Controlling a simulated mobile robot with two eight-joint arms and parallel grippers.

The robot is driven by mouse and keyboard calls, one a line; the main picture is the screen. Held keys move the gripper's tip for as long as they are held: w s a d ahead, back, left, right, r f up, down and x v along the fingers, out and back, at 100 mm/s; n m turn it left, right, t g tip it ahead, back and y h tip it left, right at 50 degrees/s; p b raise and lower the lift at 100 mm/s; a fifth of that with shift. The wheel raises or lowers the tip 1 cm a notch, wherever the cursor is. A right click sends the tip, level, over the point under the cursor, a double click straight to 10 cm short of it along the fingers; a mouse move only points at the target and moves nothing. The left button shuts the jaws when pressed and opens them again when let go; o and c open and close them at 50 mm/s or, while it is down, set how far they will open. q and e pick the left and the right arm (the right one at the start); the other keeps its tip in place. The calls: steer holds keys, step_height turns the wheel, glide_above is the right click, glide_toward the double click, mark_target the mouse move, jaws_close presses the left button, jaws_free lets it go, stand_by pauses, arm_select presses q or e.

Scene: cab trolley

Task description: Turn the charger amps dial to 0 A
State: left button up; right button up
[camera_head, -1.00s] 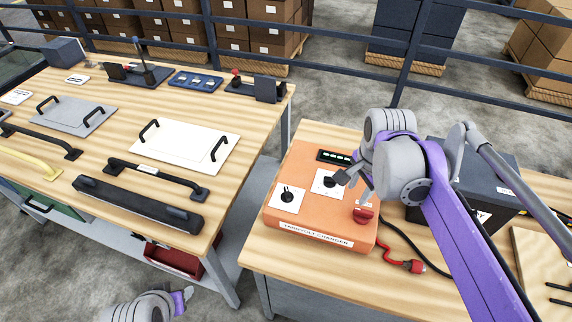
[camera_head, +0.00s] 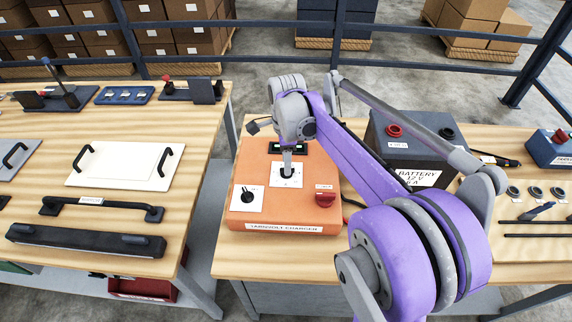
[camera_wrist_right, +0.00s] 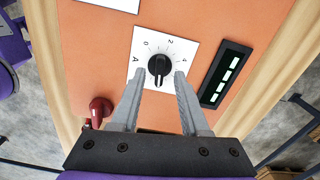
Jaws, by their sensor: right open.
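The orange charger (camera_head: 305,216) sits on the right-hand wooden bench. In the right wrist view its amps dial (camera_wrist_right: 158,66) is a black knob on a white plate marked A, 0, 2 and 4. The knob's bar runs up and down in that picture; which end is the pointer I cannot tell. My right gripper (camera_wrist_right: 158,82) is open, with one finger on each side of the knob's lower part. Contact is not clear. In the head view my right gripper (camera_head: 287,165) points down over the dial's plate (camera_head: 292,181) and hides the knob. My left gripper is not in view.
A second dial (camera_head: 247,196) is left on the charger, a red knob (camera_head: 325,196) right. A display (camera_wrist_right: 226,74) with lit bars lies beside the amps dial. A battery (camera_head: 413,150) stands behind my right arm. The left bench (camera_head: 200,150) is separated by a gap.

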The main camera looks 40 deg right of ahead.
steer(key=shift+f, duration=0.85)
jaws_close()
